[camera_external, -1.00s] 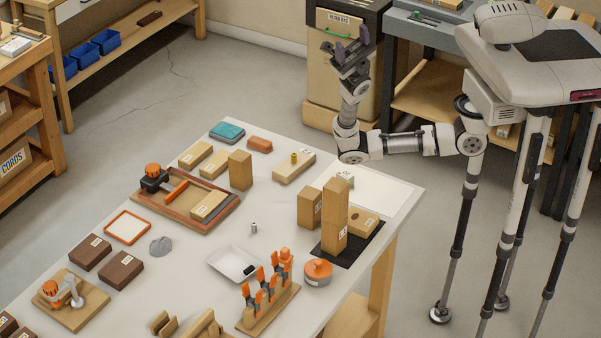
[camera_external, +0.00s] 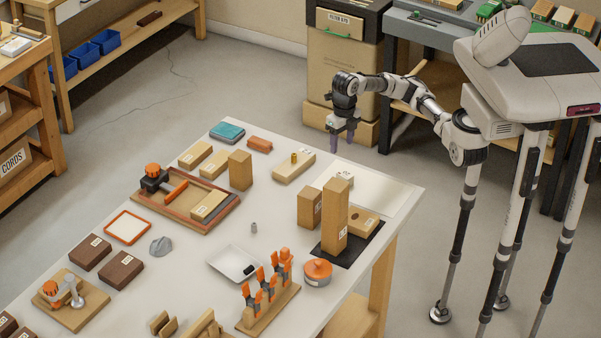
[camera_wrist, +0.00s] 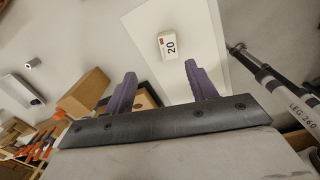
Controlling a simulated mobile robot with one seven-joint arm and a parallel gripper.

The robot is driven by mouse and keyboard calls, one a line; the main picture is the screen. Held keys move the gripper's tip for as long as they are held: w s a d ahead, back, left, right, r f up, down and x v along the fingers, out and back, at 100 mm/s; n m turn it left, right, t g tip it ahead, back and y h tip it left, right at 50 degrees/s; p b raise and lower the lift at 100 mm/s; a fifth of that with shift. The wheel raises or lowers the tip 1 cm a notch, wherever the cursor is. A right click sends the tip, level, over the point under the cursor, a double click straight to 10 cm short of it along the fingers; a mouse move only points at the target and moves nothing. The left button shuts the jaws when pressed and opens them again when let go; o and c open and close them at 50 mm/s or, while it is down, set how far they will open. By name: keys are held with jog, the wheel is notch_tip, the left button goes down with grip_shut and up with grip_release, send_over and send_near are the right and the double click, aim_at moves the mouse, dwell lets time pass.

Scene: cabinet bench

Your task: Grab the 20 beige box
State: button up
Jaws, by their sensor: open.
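The small beige box marked 20 (camera_wrist: 168,45) lies on a white sheet in the wrist view, its label facing up. It is ahead of and between my fingertips, apart from them. In the external view a small pale box (camera_external: 345,178), apparently the same one, sits at the back right of the table; its label is too small to read. My gripper (camera_external: 342,136) points down, above and behind that box near the table's far edge. In the wrist view my gripper (camera_wrist: 160,73) has its two purple fingers spread with nothing between them.
A tall wooden block (camera_external: 334,215) and a shorter block (camera_external: 309,207) stand just in front of the box. A flat wooden block with a dark hole (camera_external: 364,221) lies beside them on a black mat (camera_external: 334,251). The white sheet (camera_external: 390,193) is clear to the right.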

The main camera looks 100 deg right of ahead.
aim_at(345, 174)
jog(key=f, duration=0.8)
jog(key=shift+s+d+f, duration=0.2)
jog(key=shift+s+f, duration=0.1)
jog(key=shift+s, duration=0.1)
jog(key=shift+s+a+f+p, duration=0.1)
jog(key=shift+f+p, duration=0.05)
jog(key=shift+f, duration=0.75)
jog(key=shift+s+a+f+p, duration=0.1)
jog(key=shift+s+f, duration=0.05)
jog(key=shift+f, duration=0.8)
jog(key=shift+s+a+f+p, duration=0.1)
jog(key=shift+f+p, duration=0.05)
jog(key=shift+f, duration=0.75)
jog(key=shift+c, duration=0.3)
jog(key=c, duration=1)
jog(key=shift+c, duration=0.2)
jog(key=shift+r, duration=0.2)
